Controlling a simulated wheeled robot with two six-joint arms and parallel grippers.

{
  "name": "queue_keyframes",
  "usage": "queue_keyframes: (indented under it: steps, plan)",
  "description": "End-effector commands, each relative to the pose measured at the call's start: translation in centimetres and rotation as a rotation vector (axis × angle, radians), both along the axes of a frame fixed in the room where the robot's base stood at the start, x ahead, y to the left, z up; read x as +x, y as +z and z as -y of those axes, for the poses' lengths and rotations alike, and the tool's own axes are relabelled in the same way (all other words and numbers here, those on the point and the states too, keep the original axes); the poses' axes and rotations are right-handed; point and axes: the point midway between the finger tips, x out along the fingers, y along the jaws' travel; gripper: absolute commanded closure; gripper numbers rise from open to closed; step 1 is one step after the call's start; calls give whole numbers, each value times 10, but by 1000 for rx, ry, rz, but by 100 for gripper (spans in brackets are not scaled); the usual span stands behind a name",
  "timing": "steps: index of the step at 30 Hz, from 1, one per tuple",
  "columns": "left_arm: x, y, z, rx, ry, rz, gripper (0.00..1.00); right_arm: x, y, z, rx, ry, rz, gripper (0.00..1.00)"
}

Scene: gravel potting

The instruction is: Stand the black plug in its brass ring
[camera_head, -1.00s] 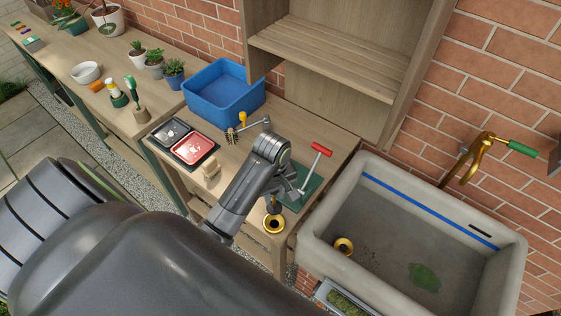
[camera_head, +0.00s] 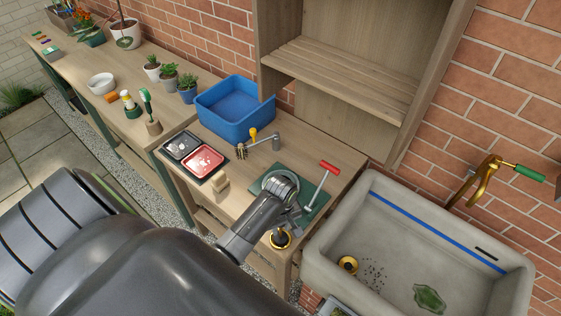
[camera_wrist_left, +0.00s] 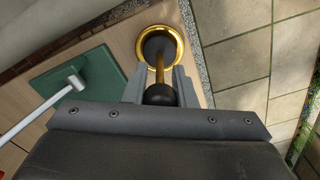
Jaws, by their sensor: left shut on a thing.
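The black plug (camera_wrist_left: 158,48) has a black disc, a brass stem and a black knob. My left gripper (camera_wrist_left: 159,90) is shut on it near the knob, with a jaw on each side. The brass ring (camera_head: 281,240) lies on the bench top near its front right corner. It also shows in the left wrist view (camera_wrist_left: 179,42), around the outline of the plug's disc. In the head view the plug is upright at the ring, low over or inside it; I cannot tell whether it is seated. My right gripper is not in view.
A green mat (camera_head: 314,207) with a red-handled tool (camera_head: 321,183) lies just behind the ring. A stone sink (camera_head: 385,215) stands to the right, with another brass fitting (camera_head: 347,265) in it. A wooden block (camera_head: 220,182) and red tray (camera_head: 203,159) are to the left.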

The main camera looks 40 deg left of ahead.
Motion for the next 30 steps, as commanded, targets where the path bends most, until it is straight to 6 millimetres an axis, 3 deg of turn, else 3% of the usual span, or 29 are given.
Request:
queue_keyframes:
  steps: [4,5,9,22,30]
  plan:
    - [0,-3,0,0,0,0,100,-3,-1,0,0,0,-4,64]
    - [0,-3,0,-1,0,1,72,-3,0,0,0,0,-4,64]
    - [0,-3,0,0,0,0,54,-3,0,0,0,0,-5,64]
    - [1,6,0,-1,0,3,54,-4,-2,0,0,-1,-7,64]
    - [2,50,0,-1,-1,7,54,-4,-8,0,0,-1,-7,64]
